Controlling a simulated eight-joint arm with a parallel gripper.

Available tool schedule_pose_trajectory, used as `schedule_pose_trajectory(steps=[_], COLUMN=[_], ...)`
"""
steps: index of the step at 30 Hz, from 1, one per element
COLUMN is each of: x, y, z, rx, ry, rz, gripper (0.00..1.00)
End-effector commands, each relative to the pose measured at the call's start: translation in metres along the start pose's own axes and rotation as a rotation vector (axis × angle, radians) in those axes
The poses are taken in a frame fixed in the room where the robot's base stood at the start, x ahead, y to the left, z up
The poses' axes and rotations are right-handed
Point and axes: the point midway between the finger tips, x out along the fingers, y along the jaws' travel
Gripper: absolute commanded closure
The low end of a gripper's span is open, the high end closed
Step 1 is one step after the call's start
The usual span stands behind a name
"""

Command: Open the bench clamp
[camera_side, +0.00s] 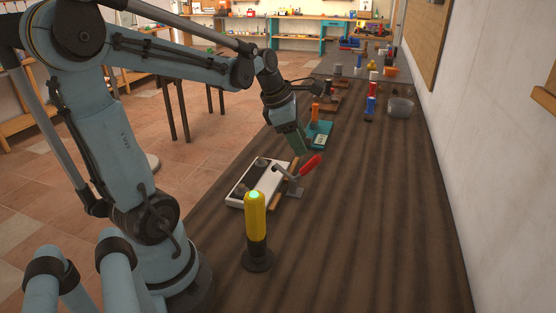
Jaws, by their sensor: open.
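The bench clamp (289,179) stands on the dark workbench beside a white-framed plate. Its red handle (311,165) slants up to the right. My gripper (303,150) hangs above and just behind the clamp, close to the red handle, pointing down. It looks apart from the handle, but the small gap is hard to judge from this side. The jaws are open and hold nothing that I can see. The fingertips are small and dark here.
A yellow and black post (256,225) stands in front of the clamp. The white-framed plate (240,200) lies left of the clamp. A teal device (319,133), a blue bottle (370,107) and a clear bin (401,107) stand farther back. The right side of the bench (390,220) is clear.

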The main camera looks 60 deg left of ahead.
Motion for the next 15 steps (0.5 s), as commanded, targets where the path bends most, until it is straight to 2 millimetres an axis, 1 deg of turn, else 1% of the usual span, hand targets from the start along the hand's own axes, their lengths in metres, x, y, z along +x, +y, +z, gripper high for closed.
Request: schedule_pose_trajectory(steps=[1,9,15], x=[0.008,0.048,0.072], y=[0.001,0.000,0.000], z=[0.001,0.000,0.000], rx=[0.002,0.003,0.002], ry=[0.000,0.000,0.001], rz=[0.000,-0.001,-0.001], gripper=[0.51,0.51,0.51])
